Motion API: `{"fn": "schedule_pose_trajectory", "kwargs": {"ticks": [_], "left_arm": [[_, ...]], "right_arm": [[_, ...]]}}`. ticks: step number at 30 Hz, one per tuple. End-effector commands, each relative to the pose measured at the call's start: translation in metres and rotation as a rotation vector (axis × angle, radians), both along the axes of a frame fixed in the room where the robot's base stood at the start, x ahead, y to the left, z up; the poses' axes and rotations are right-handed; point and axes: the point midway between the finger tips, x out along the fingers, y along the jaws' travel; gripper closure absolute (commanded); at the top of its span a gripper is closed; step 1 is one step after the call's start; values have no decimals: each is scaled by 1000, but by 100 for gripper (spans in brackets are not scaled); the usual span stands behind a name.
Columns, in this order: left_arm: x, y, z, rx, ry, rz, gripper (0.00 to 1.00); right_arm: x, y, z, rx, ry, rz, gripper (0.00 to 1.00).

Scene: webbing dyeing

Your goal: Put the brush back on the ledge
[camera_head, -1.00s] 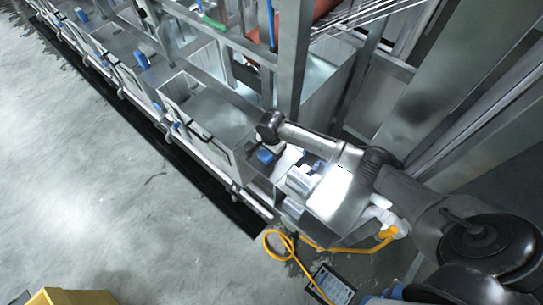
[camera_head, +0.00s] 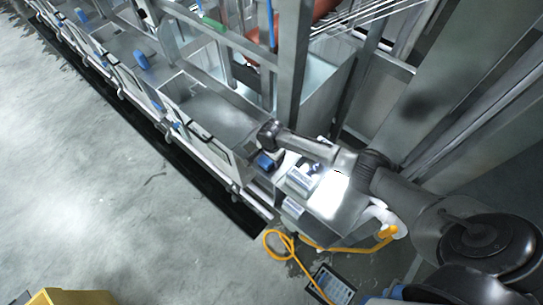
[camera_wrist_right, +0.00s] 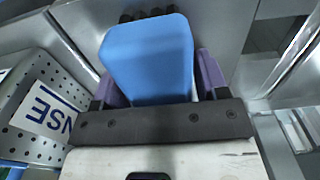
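The brush appears as a blue block (camera_wrist_right: 148,58) in the right wrist view, with several dark tufts at its far end. My right gripper (camera_wrist_right: 160,85) has a purple finger on each side of it and seems closed on it. In the head view my right gripper (camera_head: 272,154) is low over the near end of the metal tank line, with the blue brush (camera_head: 265,162) beside it. A grey metal surface lies behind the brush in the wrist view; I cannot tell whether they touch. I cannot single out the ledge for certain. My left gripper is not in view.
Open tanks (camera_head: 215,115) run up to the upper left, with a steel post (camera_head: 292,60) close behind my right arm. A perforated panel (camera_wrist_right: 35,105) with a lettered label is at left in the wrist view. A yellow hose (camera_head: 278,245) and a tablet (camera_head: 335,284) lie nearby.

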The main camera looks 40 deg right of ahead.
Motion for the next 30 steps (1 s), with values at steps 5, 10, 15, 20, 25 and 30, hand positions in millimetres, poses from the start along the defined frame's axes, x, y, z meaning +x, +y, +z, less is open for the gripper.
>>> {"fn": "schedule_pose_trajectory", "kwargs": {"ticks": [5, 10, 15, 20, 25, 30], "left_arm": [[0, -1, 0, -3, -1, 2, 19], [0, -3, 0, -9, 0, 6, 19], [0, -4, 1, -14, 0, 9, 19], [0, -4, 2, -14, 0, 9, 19], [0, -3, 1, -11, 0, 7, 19], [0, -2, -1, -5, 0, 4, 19]], "right_arm": [[0, 0, 0, 0, 0, 0, 19], [0, -1, 0, -1, 0, 0, 19], [0, -1, 11, -1, -2, 0, 19], [0, 0, 38, 0, -4, 1, 19], [0, 0, 70, 0, -4, 1, 19], [0, 1, 96, 0, -2, 2, 19]]}}
